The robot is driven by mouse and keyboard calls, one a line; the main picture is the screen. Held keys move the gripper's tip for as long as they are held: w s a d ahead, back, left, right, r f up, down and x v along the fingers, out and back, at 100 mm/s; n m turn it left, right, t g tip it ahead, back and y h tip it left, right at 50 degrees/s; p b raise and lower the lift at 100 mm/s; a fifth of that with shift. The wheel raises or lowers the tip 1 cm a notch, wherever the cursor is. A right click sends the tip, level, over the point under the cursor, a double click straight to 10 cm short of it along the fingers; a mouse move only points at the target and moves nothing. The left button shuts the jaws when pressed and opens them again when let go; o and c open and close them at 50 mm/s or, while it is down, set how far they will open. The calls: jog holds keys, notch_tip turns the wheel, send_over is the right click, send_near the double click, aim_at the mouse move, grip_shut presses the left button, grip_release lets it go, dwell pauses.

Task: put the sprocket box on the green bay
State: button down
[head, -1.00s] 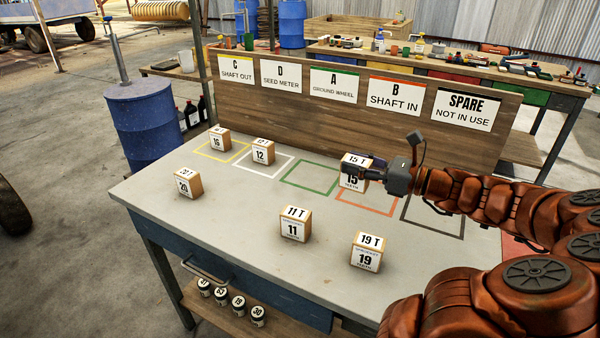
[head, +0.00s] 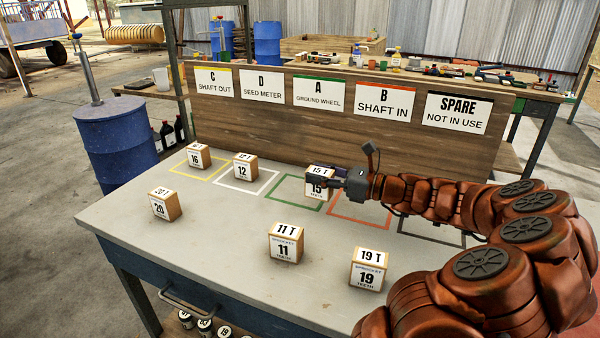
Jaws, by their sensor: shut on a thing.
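My gripper (head: 335,184) is shut on the 15 T sprocket box (head: 316,189), a small wooden box with white labels. The box is at the right part of the green bay (head: 284,198), a green outline on the bench under the sign A, ground wheel (head: 318,93). I cannot tell whether the box touches the bench or hangs just above it. My gripper reaches in from the right and hides part of the box. The orange bay (head: 360,226) to the right is empty.
The 16 box (head: 196,158) stands at the yellow bay and the 12 box (head: 243,169) at the white bay. The 20 (head: 163,206), 11 (head: 285,245) and 19 (head: 367,271) boxes stand nearer the front. A wooden sign board (head: 290,125) rises behind the bays.

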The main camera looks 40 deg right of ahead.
jog(key=shift+w+d+f, duration=0.25)
jog(key=shift+w+f, duration=0.5)
jog(key=shift+w, duration=0.9)
jog(key=shift+w+d+f, duration=0.25)
jog(key=shift+w+f, duration=0.45)
jog(key=shift+w, duration=1)
jog(key=shift+w+d+f, duration=0.25)
jog(key=shift+w+f, duration=0.5)
jog(key=shift+w, duration=0.9)
jog(key=shift+f, duration=0.15)
jog(key=c, duration=0.7)
grip_release()
jog(key=shift+o, duration=0.2)
jog(key=v, duration=1.2)
jog(key=shift+d, duration=0.1)
jog(key=shift+r, duration=0.2)
